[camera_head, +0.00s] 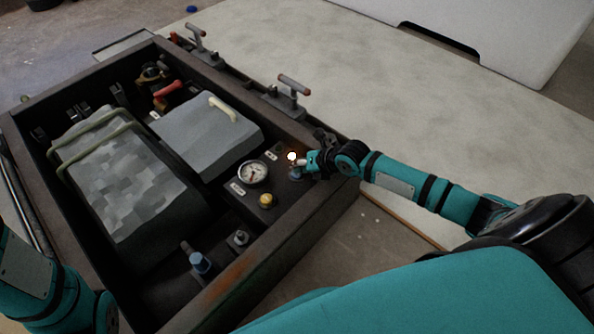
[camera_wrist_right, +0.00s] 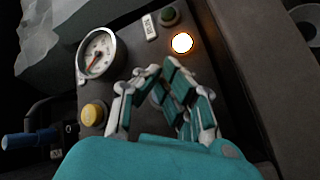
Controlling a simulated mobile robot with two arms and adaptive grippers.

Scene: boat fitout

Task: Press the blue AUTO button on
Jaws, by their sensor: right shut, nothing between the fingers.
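The blue AUTO button (camera_head: 295,175) is on the dark control panel (camera_head: 238,203), at the right of the box in the head view. My right gripper (camera_head: 304,164) is shut and empty at this button, partly covering it. In the right wrist view the closed fingertips (camera_wrist_right: 162,76) are over the panel, and the button is mostly hidden behind them. I cannot tell for sure whether they touch it. A round lamp (camera_head: 292,156) glows warm white just beyond the fingers; it also shows in the right wrist view (camera_wrist_right: 182,43). My left gripper is out of view.
A round gauge (camera_head: 254,173) and a yellow knob (camera_head: 267,200) sit left of the fingers. A dark green button (camera_wrist_right: 169,16) is beyond the lamp. The box's raised rim (camera_head: 300,222) borders the panel.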

